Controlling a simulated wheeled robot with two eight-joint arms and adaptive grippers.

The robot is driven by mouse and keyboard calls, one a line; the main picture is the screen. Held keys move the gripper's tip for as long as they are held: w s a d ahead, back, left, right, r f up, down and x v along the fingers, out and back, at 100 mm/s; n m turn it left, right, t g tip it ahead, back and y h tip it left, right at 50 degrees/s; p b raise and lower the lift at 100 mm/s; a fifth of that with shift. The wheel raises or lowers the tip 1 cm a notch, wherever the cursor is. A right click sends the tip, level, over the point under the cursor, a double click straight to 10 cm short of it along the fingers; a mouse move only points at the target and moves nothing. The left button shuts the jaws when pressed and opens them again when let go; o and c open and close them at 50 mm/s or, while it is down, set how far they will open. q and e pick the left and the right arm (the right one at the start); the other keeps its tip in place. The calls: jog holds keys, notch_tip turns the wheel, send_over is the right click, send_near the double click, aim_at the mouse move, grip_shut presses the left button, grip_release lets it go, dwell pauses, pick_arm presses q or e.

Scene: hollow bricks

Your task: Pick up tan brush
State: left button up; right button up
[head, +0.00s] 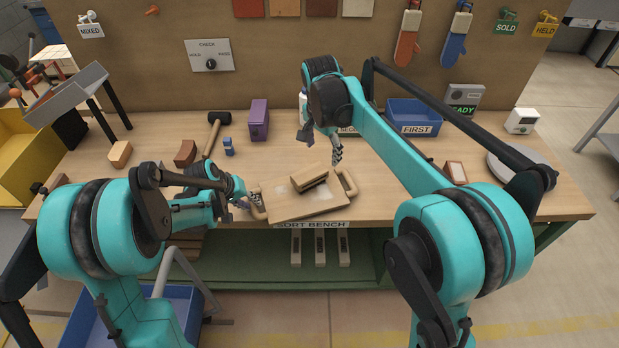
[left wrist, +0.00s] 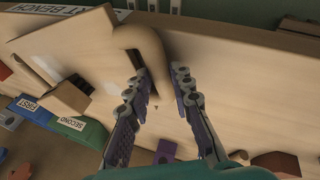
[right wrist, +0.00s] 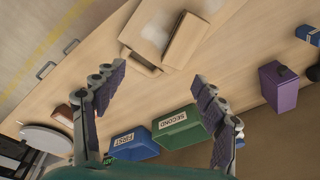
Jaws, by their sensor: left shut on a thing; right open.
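A tan block with a dark strip along one side, which looks like the tan brush (head: 309,178), lies on a tan board-like tray (head: 290,206) at the bench's front edge. It also shows in the left wrist view (left wrist: 62,99) and the right wrist view (right wrist: 186,41). The tray has a looped handle at each end. My left gripper (head: 246,203) is shut on the tray's left handle (left wrist: 147,47), with a finger on either side. My right gripper (head: 322,144) is open and empty, above and behind the brush. Whether the dark strip is bristles is unclear.
A blue bin marked FIRST (head: 413,116) and a green bin marked SECOND (right wrist: 176,127) stand at the back. A purple container (head: 258,120), mallet (head: 216,130) and small blue item (head: 228,147) are left of centre. A round grey plate (head: 520,169) lies at right.

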jog(key=m+g, duration=0.1)
jog(key=m, duration=0.1)
send_over(309, 173)
notch_tip(309, 173, down, 4)
jog(key=shift+h, duration=0.3)
notch_tip(309, 173, down, 12)
jog(key=shift+w+d+f, duration=0.1)
jog(key=shift+w+f, duration=0.05)
jog(key=shift+f, duration=0.05)
jog(key=c, duration=1.3)
